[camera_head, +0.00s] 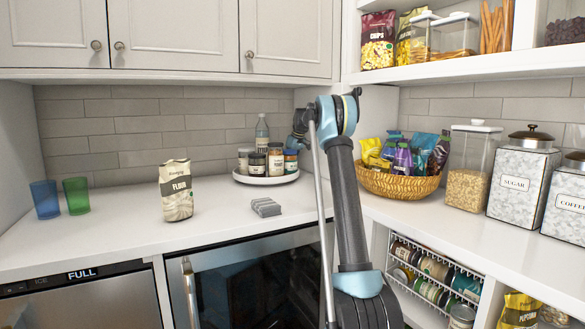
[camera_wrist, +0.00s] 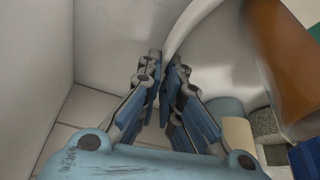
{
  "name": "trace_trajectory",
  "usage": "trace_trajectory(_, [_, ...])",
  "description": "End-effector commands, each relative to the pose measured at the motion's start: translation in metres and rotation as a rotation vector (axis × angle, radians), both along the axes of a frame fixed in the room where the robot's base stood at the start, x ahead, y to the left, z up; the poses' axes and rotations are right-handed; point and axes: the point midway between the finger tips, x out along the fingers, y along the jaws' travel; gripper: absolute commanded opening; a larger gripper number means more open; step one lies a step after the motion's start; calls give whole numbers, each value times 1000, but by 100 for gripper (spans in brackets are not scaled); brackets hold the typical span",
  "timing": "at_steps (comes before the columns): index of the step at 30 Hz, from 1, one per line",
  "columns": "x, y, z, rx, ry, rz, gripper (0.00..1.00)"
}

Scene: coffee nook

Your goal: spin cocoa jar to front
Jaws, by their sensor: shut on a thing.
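A round white turntable (camera_head: 262,181) stands in the back corner of the counter, bearing several small jars and a bottle. One jar with a dark label (camera_head: 257,166) is at its front. I cannot read which jar is the cocoa. In the wrist view the turntable's pale curved rim (camera_wrist: 186,27) runs down to my gripper (camera_wrist: 163,68), whose fingers are nearly together and shut on that rim. A large brown jar (camera_wrist: 280,65) stands just right of the fingers, its label not visible. In the head view my arm hides the fingertips.
Blue (camera_head: 45,199) and green (camera_head: 76,195) cups are farther left. A wicker snack basket (camera_head: 398,187) is right of my arm. The front counter is mostly clear.

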Motion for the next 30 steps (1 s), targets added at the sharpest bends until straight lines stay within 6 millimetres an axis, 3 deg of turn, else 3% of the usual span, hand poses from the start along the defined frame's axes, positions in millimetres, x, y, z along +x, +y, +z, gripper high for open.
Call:
trace_trajectory(12, [23,22,0,0,-1,200,0])
trace_trajectory(30, [37,42,1,0,-3,363,0])
